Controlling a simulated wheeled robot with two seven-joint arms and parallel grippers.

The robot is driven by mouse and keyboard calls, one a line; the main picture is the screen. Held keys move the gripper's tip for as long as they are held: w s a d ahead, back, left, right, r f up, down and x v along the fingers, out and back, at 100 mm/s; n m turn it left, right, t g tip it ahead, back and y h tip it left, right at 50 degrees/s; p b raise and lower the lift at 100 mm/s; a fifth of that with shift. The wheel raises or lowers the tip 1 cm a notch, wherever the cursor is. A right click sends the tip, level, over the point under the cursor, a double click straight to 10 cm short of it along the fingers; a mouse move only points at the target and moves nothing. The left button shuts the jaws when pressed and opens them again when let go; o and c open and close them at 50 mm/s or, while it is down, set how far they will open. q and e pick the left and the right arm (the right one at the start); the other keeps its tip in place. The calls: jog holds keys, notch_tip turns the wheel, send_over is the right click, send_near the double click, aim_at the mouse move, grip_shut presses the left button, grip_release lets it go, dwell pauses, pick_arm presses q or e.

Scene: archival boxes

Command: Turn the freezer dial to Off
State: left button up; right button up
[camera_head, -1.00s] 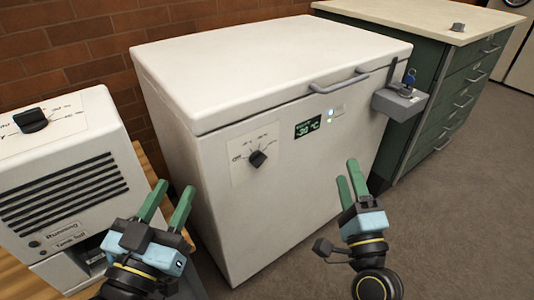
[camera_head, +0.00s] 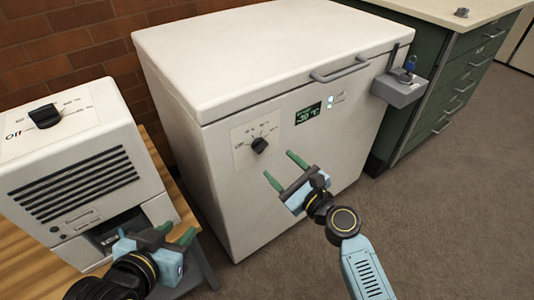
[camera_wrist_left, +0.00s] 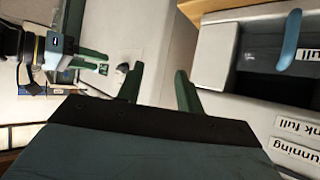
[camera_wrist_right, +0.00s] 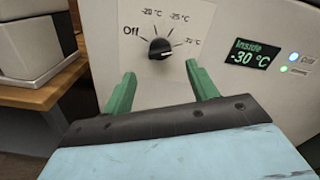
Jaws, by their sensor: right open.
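The white chest freezer (camera_head: 300,150) stands in the middle with its lid closed. Its black dial (camera_head: 260,145) sits on a pale scale plate on the front, and shows closely in the right wrist view (camera_wrist_right: 160,48). The scale reads Off at the left, then -20, -25 and a last cold mark at the right. The display (camera_wrist_right: 249,54) reads -30 °C. My right gripper (camera_head: 281,167) is open and empty, just in front of and below the dial, not touching it. My left gripper (camera_head: 177,234) is open and empty, low by the machine at the left.
A white machine (camera_head: 75,165) with its own black knob (camera_head: 44,115) stands on a wooden table at the left. A grey box (camera_head: 400,88) is fixed to the freezer's right side. A green cabinet (camera_head: 440,90) stands at the right. The floor in front is clear.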

aim_at(264, 150)
jog(key=b+x, duration=0.1)
jog(key=x, duration=0.5)
pick_arm(q)
notch_tip(264, 150, up, 7)
jog(key=w+d+t+h, duration=0.1)
jog(key=w+d+t, duration=0.1)
jog(key=w+t, duration=0.1)
jog(key=shift+f+t+h, duration=0.15)
jog(key=shift+t+h, duration=0.25)
jog(key=shift+t, duration=0.4)
pick_arm(e)
jog(key=shift+w+a, duration=0.25)
pick_arm(q)
jog(key=shift+d, duration=0.1)
pick_arm(e)
jog(key=shift+c, duration=0.5)
jog(key=c, duration=0.9)
